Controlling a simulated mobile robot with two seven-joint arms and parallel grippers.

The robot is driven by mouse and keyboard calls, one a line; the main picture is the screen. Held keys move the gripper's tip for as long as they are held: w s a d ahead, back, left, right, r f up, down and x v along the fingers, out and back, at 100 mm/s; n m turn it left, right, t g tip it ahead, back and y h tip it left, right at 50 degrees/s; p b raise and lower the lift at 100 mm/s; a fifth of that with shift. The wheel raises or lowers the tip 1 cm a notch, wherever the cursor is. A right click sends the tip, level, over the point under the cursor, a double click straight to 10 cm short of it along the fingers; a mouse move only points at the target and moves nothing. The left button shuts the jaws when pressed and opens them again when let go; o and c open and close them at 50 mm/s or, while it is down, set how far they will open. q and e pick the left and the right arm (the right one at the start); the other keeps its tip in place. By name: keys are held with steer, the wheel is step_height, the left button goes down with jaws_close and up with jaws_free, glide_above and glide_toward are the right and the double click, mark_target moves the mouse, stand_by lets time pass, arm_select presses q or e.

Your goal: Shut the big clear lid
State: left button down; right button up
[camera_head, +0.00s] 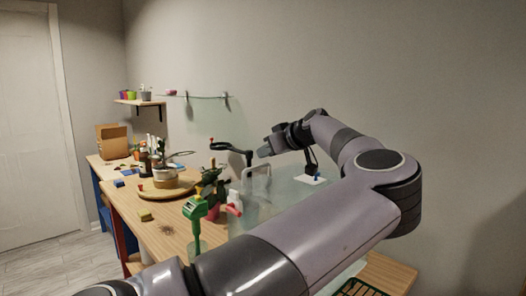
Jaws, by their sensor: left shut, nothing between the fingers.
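A large clear, faintly green case (283,190) stands on the right part of the wooden table, partly hidden behind my arm. A pale handle (257,170) shows at its left side. I cannot clearly tell the lid from the case walls, or its angle. My left gripper (267,147) is shut and empty, pointing left above the case, just above and right of the pale handle. I cannot see that it touches anything. My right gripper is not in view.
A small shelf (138,102) hangs on the wall.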

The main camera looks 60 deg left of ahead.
arm_select(q)
steer(key=a+r+b+v, duration=0.1)
steer(key=v, duration=1)
steer(key=shift+r, duration=0.4)
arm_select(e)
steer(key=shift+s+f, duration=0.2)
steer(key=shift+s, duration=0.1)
arm_select(q)
steer(key=shift+s+d+f, duration=0.1)
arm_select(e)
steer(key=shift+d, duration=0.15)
